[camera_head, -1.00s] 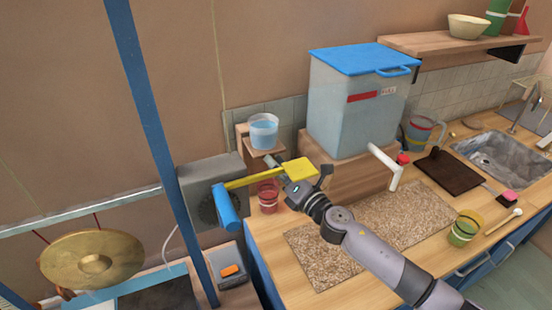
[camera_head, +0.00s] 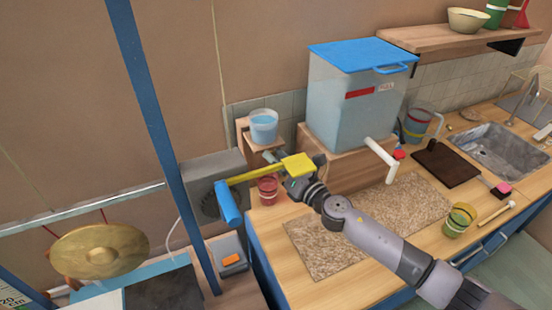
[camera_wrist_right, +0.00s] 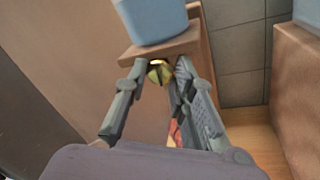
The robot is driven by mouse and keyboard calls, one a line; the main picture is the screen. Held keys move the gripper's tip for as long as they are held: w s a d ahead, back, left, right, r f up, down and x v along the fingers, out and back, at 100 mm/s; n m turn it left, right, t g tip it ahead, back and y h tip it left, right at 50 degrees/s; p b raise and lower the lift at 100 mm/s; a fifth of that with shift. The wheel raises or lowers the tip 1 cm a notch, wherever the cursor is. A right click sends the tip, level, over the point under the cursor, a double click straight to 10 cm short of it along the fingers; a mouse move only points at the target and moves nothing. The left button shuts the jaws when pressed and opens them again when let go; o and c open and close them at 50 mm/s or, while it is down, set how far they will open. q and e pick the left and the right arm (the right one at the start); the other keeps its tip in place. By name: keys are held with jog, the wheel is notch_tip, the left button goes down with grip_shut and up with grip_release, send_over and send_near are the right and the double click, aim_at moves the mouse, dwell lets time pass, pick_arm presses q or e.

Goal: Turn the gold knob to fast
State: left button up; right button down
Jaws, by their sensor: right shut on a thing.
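The gold knob (camera_wrist_right: 158,73) shows in the right wrist view as a small yellowish, rounded piece under a wooden shelf (camera_wrist_right: 165,48). My right gripper (camera_wrist_right: 160,80) has its grey fingers on either side of the knob and is shut on it. In the head view the gripper (camera_head: 268,157) reaches up and left under the shelf, partly behind a yellow paddle (camera_head: 298,165); the knob is hidden there. I cannot read any fast mark or the knob's setting. My left gripper is not in view.
A tub of blue water (camera_head: 264,127) stands on the shelf just above. A yellow bar with a blue cylinder (camera_head: 228,203) crosses close to the gripper. A red cup (camera_head: 267,190) sits below. A gong (camera_head: 100,252) hangs at left. The speckled mat (camera_head: 335,240) is clear.

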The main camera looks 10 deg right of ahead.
jog(key=c, duration=1.3)
grip_release()
jog(key=shift+c, duration=0.2)
jog(key=v, duration=1.2)
